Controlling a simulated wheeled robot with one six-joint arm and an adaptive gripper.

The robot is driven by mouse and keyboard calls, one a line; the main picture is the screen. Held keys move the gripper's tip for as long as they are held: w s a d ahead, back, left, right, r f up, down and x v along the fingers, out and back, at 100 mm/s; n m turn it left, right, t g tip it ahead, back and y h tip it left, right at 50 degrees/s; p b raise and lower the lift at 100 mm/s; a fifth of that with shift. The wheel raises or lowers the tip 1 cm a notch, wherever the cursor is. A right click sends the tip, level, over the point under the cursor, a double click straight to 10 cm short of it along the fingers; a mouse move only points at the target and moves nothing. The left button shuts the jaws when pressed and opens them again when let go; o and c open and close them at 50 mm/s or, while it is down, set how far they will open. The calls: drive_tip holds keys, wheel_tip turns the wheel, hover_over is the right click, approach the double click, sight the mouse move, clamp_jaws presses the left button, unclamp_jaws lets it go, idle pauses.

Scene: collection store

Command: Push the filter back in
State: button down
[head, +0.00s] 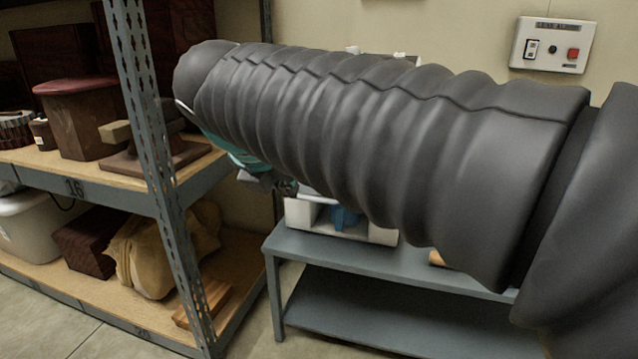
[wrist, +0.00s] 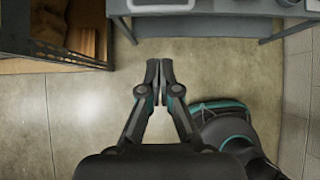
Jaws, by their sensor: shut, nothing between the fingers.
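A white unit (head: 388,234) stands on the grey bench, mostly hidden behind my arm. A blue part (head: 345,218) shows in its open front; I cannot tell whether this is the filter or how far in it sits. In the wrist view a pale edge, perhaps the same unit (wrist: 160,5), shows at the top. My gripper (wrist: 160,70) is shut and empty over bare floor, short of the bench edge. In the head view only a little of my gripper (head: 285,187) shows below my arm, left of the unit.
The grey bench (head: 300,244) has a lower shelf. A storage rack (head: 160,190) with boxes and a cloth bundle (head: 145,255) stands at left. A wall panel (head: 552,45) with a red button is at upper right. In the wrist view the floor (wrist: 75,120) is clear at left.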

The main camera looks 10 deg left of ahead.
sight(307, 197)
drive_tip(key=x, duration=0.3)
drive_tip(key=w+b+x, duration=0.1)
drive_tip(key=x, duration=0.3)
drive_tip(key=r+b+x, duration=0.1)
drive_tip(key=x, duration=0.2)
drive_tip(key=shift+w+f, duration=0.1)
drive_tip(key=shift+w, duration=0.7)
